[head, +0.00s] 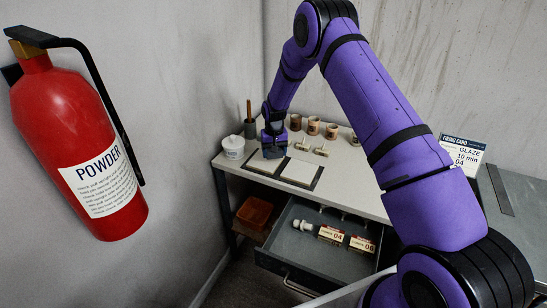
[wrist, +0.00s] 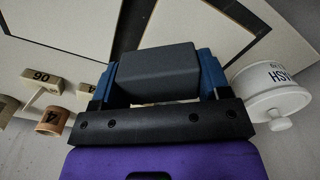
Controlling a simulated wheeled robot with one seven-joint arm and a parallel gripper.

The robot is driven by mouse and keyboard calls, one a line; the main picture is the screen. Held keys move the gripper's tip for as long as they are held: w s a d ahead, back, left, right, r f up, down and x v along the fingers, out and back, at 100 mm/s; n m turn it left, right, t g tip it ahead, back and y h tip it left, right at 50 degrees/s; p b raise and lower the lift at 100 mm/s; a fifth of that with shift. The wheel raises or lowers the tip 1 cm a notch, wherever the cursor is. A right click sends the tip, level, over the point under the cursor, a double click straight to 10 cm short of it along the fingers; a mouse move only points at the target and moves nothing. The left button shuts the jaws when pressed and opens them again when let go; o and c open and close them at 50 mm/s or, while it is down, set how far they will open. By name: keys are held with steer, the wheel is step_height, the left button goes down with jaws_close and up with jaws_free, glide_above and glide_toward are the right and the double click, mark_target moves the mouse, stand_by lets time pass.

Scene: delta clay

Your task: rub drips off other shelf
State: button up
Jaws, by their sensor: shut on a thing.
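Two pale square shelves with dark borders lie side by side on the table, the left shelf (head: 262,163) and the right shelf (head: 299,171). In the wrist view they show as one shelf (wrist: 72,22) at upper left and another (wrist: 222,22) at upper right. My gripper (head: 273,148) is over the left shelf, its blue fingers shut on a dark grey block (wrist: 156,70). The block hides part of the shelf below it. I cannot tell whether it touches the surface. No drips can be made out on either shelf.
A white lidded tub (head: 233,147) marked WASH stands close beside the gripper. Several small cups (head: 313,125) and two small stands (head: 321,150) are behind the shelves. An open drawer (head: 315,243) juts out below the table front. A red extinguisher (head: 75,150) hangs at left.

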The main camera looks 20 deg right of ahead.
steer(key=shift+r, duration=2.35)
